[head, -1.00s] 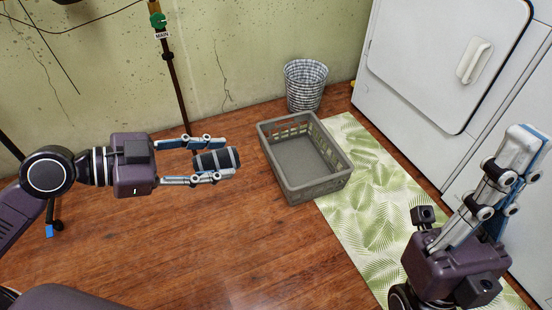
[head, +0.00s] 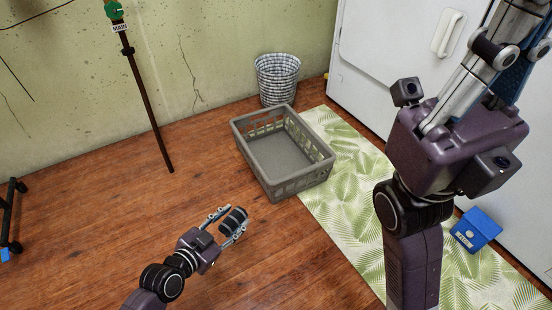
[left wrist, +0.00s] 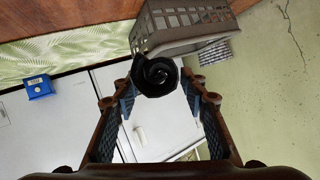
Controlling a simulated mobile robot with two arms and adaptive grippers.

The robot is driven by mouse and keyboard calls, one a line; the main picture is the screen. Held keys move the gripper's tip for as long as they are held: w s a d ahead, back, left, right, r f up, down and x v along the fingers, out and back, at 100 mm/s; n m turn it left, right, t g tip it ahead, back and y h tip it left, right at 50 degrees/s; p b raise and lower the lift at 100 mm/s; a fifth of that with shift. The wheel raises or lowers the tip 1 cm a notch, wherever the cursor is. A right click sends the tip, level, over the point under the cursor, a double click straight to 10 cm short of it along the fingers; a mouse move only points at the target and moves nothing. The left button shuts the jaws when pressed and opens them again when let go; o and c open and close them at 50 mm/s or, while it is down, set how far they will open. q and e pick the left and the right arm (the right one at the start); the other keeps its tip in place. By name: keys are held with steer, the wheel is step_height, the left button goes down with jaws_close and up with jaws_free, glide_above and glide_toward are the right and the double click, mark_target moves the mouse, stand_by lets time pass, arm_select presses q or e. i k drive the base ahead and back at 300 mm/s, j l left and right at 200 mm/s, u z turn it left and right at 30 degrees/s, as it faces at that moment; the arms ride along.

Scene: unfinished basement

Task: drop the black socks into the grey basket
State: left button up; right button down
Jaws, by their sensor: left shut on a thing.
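The black socks (head: 235,219) are a dark roll with greyish bands. My left gripper (head: 228,222) is shut on them, with a finger on each side. In the left wrist view the socks (left wrist: 155,76) show end-on as a black coil between the fingers. The grey basket (head: 280,152) stands on the floor, upright and empty, up and to the right of the left gripper in the head view. The basket (left wrist: 165,37) also shows behind the socks in the left wrist view. My right gripper (head: 485,65) is large at the upper right, its fingertips cut off by the frame.
A checked wastebasket (head: 277,80) stands behind the basket by the wall. A green leaf-pattern rug (head: 345,190) lies to the right, with a blue box (head: 476,230) near a white appliance (head: 395,50). A dark pole (head: 145,95) rises at the left.

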mark_target(279, 161)
steer(key=i+l, duration=0.15)
steer(key=i, duration=0.35)
steer(key=i+l+z, duration=0.1)
steer(key=i, duration=0.35)
steer(key=i+l, duration=0.25)
steer(key=i, duration=0.25)
